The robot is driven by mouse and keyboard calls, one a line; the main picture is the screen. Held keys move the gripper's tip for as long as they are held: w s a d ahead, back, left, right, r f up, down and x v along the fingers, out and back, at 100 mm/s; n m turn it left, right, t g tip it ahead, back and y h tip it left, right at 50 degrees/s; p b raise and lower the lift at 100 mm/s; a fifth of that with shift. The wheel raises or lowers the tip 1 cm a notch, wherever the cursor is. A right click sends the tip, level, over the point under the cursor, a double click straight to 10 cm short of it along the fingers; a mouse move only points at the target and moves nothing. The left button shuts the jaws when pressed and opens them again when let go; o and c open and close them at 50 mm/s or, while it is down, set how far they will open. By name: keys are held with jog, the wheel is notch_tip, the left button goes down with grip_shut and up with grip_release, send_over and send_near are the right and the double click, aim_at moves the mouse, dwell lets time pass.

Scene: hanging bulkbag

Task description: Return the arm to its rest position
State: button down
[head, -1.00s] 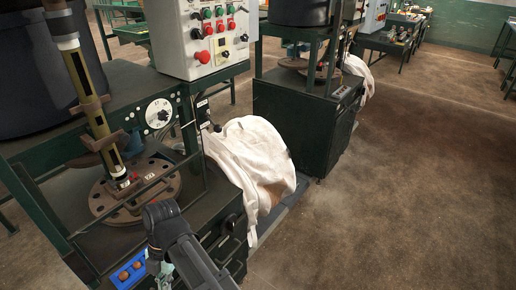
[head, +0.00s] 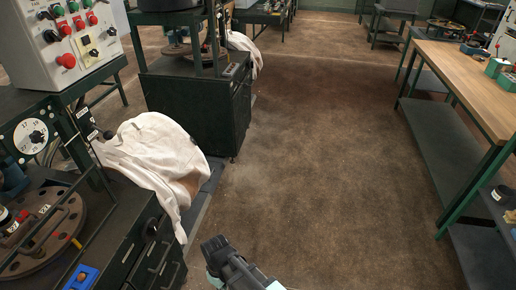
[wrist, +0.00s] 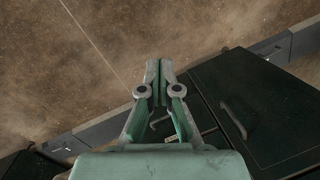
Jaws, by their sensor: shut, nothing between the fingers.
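My arm shows at the bottom middle of the head view, low over the brown floor (head: 320,190) and to the right of the green machine bench. In the wrist view my gripper (wrist: 160,68) points at the floor with its two fingers together and nothing between them. The white bulk bag (head: 155,165) hangs from the side of the bench at the left of the head view, clear of my arm. In the wrist view a dark green cabinet panel with a handle (wrist: 233,118) lies to the right of the fingers.
A control panel (head: 75,35) with coloured buttons stands at upper left. A blue tray (head: 82,277) sits on the bench at lower left. A second machine (head: 195,105) stands behind the bag. A wooden-topped workbench (head: 470,85) is at right. The floor between is free.

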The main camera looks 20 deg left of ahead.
jog(key=w+d+f+m+g, duration=0.1)
jog(key=d+f+m, duration=0.35)
jog(key=d, duration=0.65)
jog(key=d+f+m, duration=0.3)
jog(key=d+f, duration=0.2)
jog(key=d, duration=0.5)
jog(key=s+d+f+m+g, duration=0.2)
jog(key=s+d, duration=0.4)
jog(key=d, duration=0.3)
jog(key=s+d+f+m+g, duration=0.1)
jog(key=s+d+f+m, duration=0.2)
jog(key=s+d, duration=0.3)
jog(key=d+m, duration=0.1)
jog(key=d, duration=0.2)
jog(key=shift+f+g+y, duration=0.25)
jog(key=shift+g+y, duration=0.15)
jog(key=shift+m, duration=0.25)
